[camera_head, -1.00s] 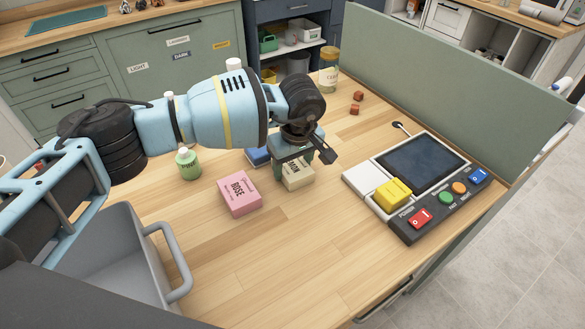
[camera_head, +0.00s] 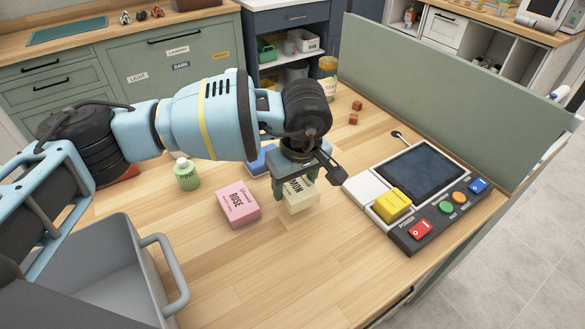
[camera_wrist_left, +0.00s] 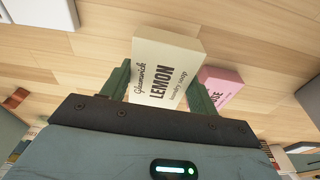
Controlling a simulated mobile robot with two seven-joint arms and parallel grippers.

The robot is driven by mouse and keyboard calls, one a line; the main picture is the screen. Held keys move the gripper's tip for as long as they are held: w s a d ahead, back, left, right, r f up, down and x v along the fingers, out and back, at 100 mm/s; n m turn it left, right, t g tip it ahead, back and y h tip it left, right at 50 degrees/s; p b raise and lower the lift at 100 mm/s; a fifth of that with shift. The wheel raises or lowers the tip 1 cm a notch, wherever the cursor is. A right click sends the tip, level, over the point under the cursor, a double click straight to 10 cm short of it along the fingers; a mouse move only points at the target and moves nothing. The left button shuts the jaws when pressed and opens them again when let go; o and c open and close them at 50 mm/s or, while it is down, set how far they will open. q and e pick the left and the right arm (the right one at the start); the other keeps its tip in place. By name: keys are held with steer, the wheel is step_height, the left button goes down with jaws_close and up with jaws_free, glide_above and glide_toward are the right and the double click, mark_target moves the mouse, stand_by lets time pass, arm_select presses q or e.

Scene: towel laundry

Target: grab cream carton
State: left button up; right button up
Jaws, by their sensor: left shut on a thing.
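The cream carton (camera_head: 301,199), printed "LEMON", is at the middle of the wooden counter, right of the pink "ROSE" carton (camera_head: 237,205). My left gripper (camera_head: 297,184) comes down over it with a finger on either side and is shut on it. In the left wrist view the cream carton (camera_wrist_left: 165,72) sits between the two green fingers, its printed face towards the camera. The pink carton (camera_wrist_left: 222,84) shows just behind it there. I cannot tell whether the cream carton is clear of the counter. My right gripper is not in view.
A blue carton (camera_head: 262,160) lies behind the gripper, partly hidden. A green bottle (camera_head: 187,174) stands to the left. A grey basket (camera_head: 110,270) is at the front left. A control panel with screen (camera_head: 420,168) is at the right, before a green partition (camera_head: 440,95). The front counter is clear.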

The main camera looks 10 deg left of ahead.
arm_select(q)
steer(key=s+d, duration=0.1)
steer(key=s, duration=0.2)
steer(key=s+d, duration=0.1)
steer(key=s, duration=0.2)
steer(key=s+d, duration=0.1)
steer(key=s, duration=0.2)
steer(key=shift+s+r, duration=0.2)
steer(key=shift+r, duration=0.2)
